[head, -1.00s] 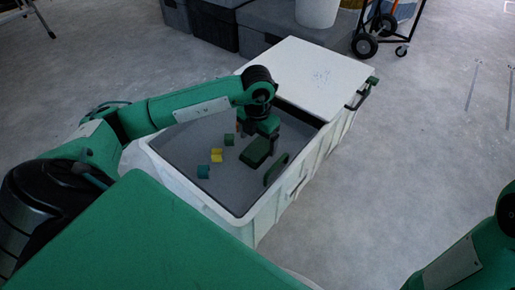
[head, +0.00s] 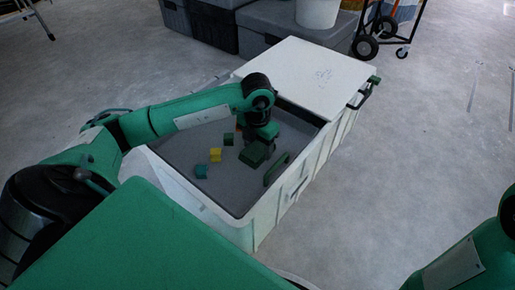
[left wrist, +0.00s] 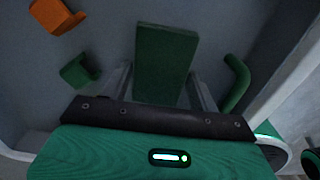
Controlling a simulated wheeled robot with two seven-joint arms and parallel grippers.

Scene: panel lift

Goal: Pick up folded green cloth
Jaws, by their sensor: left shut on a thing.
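The folded green cloth (head: 252,154) is a dark green flat block inside the white bin, near its right wall. In the left wrist view the cloth (left wrist: 167,58) lies between the two grey fingers. My left gripper (head: 259,143) reaches down into the bin from above and is shut on the cloth. The left gripper (left wrist: 163,88) fills the lower part of the left wrist view. Whether the cloth still touches the bin floor is hard to tell. My right gripper is out of view; only part of the right arm shows.
The white bin (head: 256,232) has a white lid (head: 300,78) over its far part. Small teal (head: 201,171), yellow (head: 215,155), green (head: 228,139) and orange (left wrist: 56,15) pieces lie on its floor. A curved green handle (head: 276,168) is by the right wall. Open floor lies right.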

